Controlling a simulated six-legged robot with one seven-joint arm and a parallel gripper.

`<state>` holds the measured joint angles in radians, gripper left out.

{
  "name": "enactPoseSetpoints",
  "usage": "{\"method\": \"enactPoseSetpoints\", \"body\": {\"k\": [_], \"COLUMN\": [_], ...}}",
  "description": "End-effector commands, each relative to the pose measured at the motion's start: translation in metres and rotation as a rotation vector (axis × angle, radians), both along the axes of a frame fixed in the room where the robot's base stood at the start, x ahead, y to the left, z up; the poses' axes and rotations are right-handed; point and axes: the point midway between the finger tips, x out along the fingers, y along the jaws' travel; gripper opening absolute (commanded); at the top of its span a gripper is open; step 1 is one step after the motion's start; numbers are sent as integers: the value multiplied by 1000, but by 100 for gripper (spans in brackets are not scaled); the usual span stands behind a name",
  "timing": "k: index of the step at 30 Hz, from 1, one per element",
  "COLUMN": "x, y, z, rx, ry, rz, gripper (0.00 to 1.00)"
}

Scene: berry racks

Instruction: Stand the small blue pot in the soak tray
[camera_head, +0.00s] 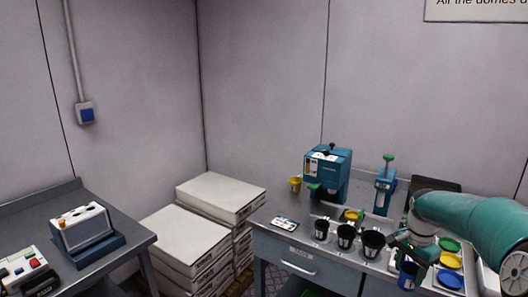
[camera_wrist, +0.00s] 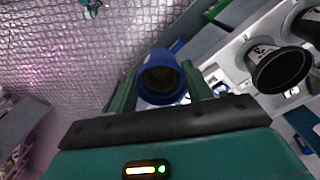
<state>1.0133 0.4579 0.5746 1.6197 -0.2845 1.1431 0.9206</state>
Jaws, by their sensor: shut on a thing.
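My gripper (camera_head: 408,262) is shut on the small blue pot (camera_head: 406,276), at the front right of the bench. In the wrist view the blue pot (camera_wrist: 162,78) sits between the two green fingers, its open mouth toward the camera and dark inside. I cannot tell from these views whether its base touches anything. A dark, flat tray (camera_head: 452,186) lies at the back right of the bench, partly hidden by my arm; I cannot tell whether it is the soak tray.
Black pots (camera_head: 345,235) stand in a row left of my gripper. Green, yellow and blue discs (camera_head: 450,261) lie to its right. A blue machine (camera_head: 328,172), a yellow pot (camera_head: 295,184) and a blue hand press (camera_head: 384,190) stand behind. White boxes (camera_head: 220,197) are stacked left of the bench.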

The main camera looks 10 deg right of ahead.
Motion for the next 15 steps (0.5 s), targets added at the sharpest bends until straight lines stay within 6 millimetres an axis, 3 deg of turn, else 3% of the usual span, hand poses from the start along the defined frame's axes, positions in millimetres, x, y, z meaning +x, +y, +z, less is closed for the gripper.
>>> {"method": "enactPoseSetpoints", "body": {"k": [6, 15], "x": [46, 75], "y": [79, 208], "z": [-68, -162], "rx": [0, 1], "ry": [10, 12], "rz": [356, 884], "gripper": [24, 24]}}
